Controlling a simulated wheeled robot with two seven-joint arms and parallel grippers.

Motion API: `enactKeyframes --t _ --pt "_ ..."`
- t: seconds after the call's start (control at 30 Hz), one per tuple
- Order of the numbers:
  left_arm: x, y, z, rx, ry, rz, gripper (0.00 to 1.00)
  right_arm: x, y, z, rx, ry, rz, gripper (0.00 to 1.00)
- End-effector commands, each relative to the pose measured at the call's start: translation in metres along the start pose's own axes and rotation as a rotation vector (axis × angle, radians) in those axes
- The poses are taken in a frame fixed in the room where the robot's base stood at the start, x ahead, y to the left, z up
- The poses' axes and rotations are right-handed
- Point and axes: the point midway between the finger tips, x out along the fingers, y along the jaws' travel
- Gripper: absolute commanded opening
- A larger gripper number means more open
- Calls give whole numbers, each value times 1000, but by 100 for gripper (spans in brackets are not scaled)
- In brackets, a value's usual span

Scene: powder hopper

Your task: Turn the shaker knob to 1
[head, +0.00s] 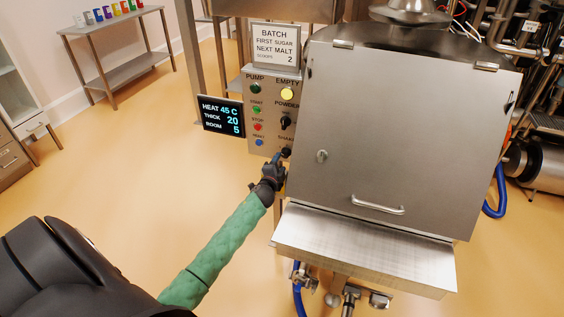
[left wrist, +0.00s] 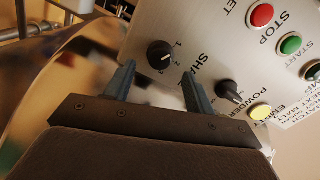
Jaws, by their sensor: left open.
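The shaker knob (left wrist: 159,54) is a round black knob on the grey control panel, with small numerals beside it. A pale mark shows on it, but I cannot tell surely which number it points at. In the head view the shaker knob (head: 286,152) is at the panel's lower right. My left gripper (left wrist: 159,70) is open, its two fingers on either side of the knob in the picture and apart from it. One finger partly covers the shaker label. In the head view my left gripper (head: 279,161) is just below the knob. My right gripper is not in view.
The black powder knob (head: 286,122) and yellow empty button (head: 287,93) are above the shaker knob; red, green and blue buttons are to the left. A display (head: 222,115) hangs left of the panel. The steel hopper (head: 400,130) and its tray (head: 365,247) stand close on the right.

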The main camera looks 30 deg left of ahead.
Motion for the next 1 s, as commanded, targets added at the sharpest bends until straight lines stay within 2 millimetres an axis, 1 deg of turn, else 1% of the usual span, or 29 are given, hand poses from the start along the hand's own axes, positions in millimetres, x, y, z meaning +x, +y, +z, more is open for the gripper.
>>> enactKeyframes --t 0.03,0.1,0.3,0.47,1.0 --pt "-7 2 1 1 1 0 54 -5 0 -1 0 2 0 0" --pt "-14 1 1 1 1 -1 54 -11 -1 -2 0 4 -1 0" --pt "-27 0 1 0 0 0 54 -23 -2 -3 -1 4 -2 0" --pt "-28 0 1 0 0 0 54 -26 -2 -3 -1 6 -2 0" --pt "-28 0 1 0 0 0 54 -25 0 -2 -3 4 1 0"
